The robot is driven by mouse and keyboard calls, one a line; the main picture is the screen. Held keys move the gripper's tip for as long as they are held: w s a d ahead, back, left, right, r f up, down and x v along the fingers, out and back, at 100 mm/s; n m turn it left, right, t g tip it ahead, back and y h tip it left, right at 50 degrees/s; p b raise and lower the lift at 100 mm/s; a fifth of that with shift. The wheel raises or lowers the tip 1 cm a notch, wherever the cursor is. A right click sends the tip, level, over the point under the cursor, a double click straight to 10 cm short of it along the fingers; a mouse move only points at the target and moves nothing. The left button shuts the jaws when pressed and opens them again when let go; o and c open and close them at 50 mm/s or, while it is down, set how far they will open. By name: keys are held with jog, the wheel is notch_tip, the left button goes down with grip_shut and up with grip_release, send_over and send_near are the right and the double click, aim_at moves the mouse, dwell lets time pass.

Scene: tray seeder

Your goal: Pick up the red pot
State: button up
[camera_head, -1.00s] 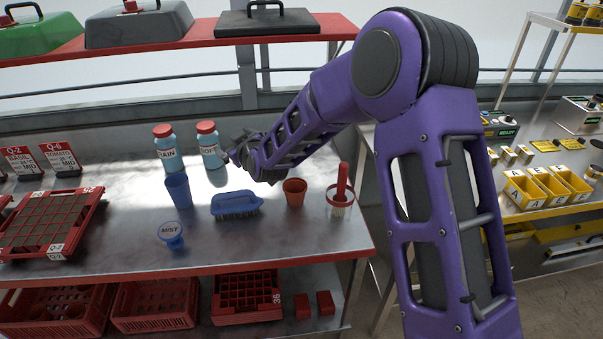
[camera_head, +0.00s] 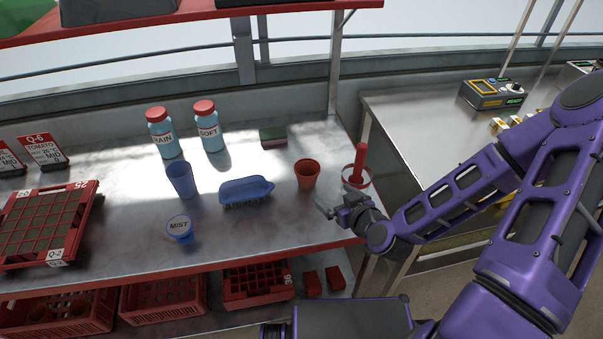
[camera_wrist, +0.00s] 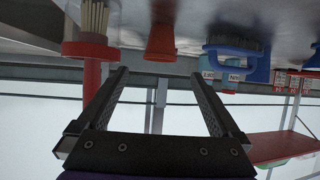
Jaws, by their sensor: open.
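The red pot (camera_head: 307,174) is a small orange-red tapered cup standing upright on the metal bench, right of the blue brush. It also shows in the wrist view, upside down, near the top middle (camera_wrist: 161,42). My gripper (camera_head: 325,207) is in front of the pot and a little to its right, apart from it. In the wrist view my gripper's two fingers (camera_wrist: 162,82) are spread wide with nothing between them. The pot lies beyond the fingertips in that view.
A blue brush (camera_head: 246,190), a blue cup (camera_head: 181,180), a MIST container (camera_head: 179,229) and a green-and-red sponge (camera_head: 273,136) are on the bench. Bottles RAIN (camera_head: 163,136) and SOFT (camera_head: 209,130) stand behind.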

aim_at(303, 171)
jog(key=b+x, duration=0.1)
jog(key=b, duration=0.2)
jog(key=b+x, duration=0.1)
jog(key=b, duration=0.3)
jog(key=shift+w+f+b, duration=0.1)
jog(key=shift+f+b, duration=0.2)
jog(key=shift+f, duration=0.05)
jog(key=x, duration=0.9)
jog(key=b+x, duration=0.1)
jog(key=x, duration=0.4)
jog(key=shift+w+a+r, duration=0.25)
jog(key=shift+w+a, duration=0.05)
jog(key=shift+w, duration=0.15)
jog(key=c, duration=1.1)
